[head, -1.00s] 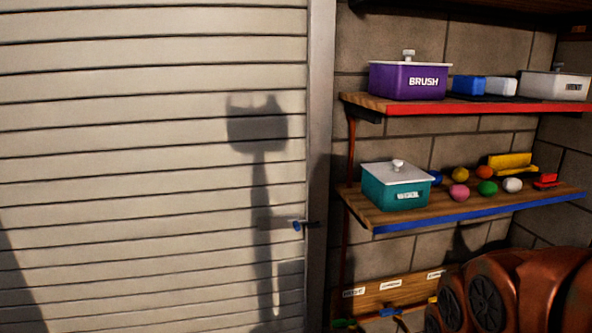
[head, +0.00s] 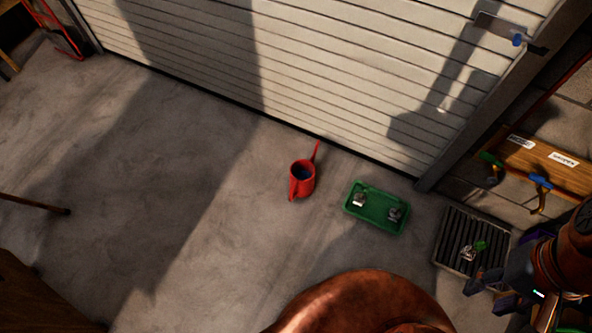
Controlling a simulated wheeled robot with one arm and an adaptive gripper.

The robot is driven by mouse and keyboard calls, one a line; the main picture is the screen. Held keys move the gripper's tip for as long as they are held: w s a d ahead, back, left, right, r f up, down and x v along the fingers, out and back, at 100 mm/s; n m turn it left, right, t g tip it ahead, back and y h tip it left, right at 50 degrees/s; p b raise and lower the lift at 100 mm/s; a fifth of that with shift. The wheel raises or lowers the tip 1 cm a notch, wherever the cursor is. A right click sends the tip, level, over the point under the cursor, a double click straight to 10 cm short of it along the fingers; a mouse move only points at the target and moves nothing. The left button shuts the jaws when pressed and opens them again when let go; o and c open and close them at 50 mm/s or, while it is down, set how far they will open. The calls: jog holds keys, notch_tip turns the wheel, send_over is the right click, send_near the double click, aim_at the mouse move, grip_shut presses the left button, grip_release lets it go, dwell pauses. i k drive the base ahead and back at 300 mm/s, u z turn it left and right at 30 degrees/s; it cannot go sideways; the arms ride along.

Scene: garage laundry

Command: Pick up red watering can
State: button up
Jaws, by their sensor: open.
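The red watering can (head: 307,186) stands on the concrete floor near the middle of the head view, just in front of the roller door. Its thin red spout or handle points up and right, and its dark inside shows from above. My gripper (head: 484,295) is at the lower right edge, its dark fingers pointing left. It is open and well apart from the can, with nothing visible between the fingers.
A green tray (head: 376,225) with two small grey items lies right of the can. A dark slatted grate (head: 460,229) lies further right, near a wooden rack (head: 550,166) with hanging tools. A wooden piece (head: 40,300) is at lower left. The floor left of the can is clear.

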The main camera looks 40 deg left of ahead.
aim_at(305, 173)
jog(key=z, duration=0.15)
jog(key=k, duration=0.15)
jog(key=u, duration=1.65)
